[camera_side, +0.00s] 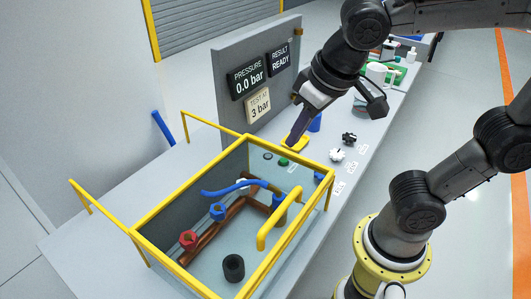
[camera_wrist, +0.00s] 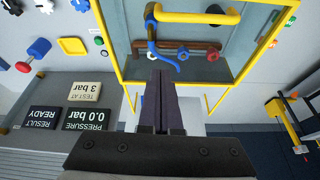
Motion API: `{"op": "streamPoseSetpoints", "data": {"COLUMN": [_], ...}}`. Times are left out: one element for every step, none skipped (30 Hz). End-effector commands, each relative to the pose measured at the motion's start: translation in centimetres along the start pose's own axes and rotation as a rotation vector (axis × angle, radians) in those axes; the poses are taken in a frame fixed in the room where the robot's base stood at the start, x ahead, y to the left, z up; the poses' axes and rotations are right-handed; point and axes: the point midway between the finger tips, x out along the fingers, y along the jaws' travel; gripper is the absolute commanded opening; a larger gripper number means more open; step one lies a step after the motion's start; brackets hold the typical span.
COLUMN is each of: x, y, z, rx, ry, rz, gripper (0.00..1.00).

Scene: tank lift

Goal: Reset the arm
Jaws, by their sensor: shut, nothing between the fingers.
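My gripper (camera_side: 291,141) is shut and empty, with its dark fingers pointing down near the back edge of the yellow-framed tank (camera_side: 190,216). In the side view the fingertips appear at or just above a small yellow piece on the bench; I cannot tell whether they touch it. In the wrist view my shut gripper (camera_wrist: 161,75) points towards the tank's yellow frame (camera_wrist: 117,45). Inside the tank are a brown pipe (camera_side: 238,208), a red valve (camera_side: 188,239), blue valves, a blue hose (camera_side: 232,188) and a black cylinder (camera_side: 234,267).
A grey panel (camera_side: 225,72) behind the tank carries a pressure display (camera_side: 248,79) reading 0.0 bar, a result display (camera_side: 280,58) reading READY and a 3 bar test sign (camera_side: 258,106). White (camera_side: 337,155) and black (camera_side: 349,138) knobs lie on the bench beside the tank.

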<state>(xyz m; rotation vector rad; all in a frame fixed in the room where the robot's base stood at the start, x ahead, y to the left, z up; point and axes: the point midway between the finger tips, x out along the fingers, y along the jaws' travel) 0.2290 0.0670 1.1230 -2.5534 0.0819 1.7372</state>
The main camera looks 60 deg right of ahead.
Motion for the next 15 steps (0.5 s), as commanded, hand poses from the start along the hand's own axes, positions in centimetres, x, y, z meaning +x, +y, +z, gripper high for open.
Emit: {"op": "streamPoseSetpoints", "data": {"x": [-0.4, -0.5, -0.7, -0.8, -0.8, -0.9, -0.9, -0.8, -0.7, -0.6, -0.5, -0.3, -0.1, 0.1, 0.3], "y": [1.6, 2.4, 3.6, 4.4, 5.1, 5.9, 6.4, 6.8, 7.3, 7.5, 7.7, 7.8, 7.8, 7.7, 7.5], "z": [0.1, 0.3, 0.8, 1.2, 1.7, 2.4, 2.9, 3.4, 4.1, 4.7, 5.2, 5.7, 6.0, 6.2, 6.5], "rx": [0.061, 0.093, 0.13, 0.15, 0.165, 0.175, 0.177, 0.175, 0.167, 0.156, 0.142, 0.117, 0.094, 0.07, 0.04], "ry": [0.016, 0.024, 0.035, 0.042, 0.052, 0.063, 0.071, 0.078, 0.089, 0.097, 0.103, 0.11, 0.112, 0.114, 0.113], "rz": [0.009, 0.012, 0.015, 0.015, 0.016, 0.015, 0.015, 0.014, 0.013, 0.011, 0.009, 0.005, 0.001, -0.003, -0.009], "gripper": [0.0, 0.0, 0.0, 0.0, 0.0, 0.0, 0.0, 0.0, 0.0, 0.0, 0.0, 0.0, 0.0, 0.0, 0.0]}}
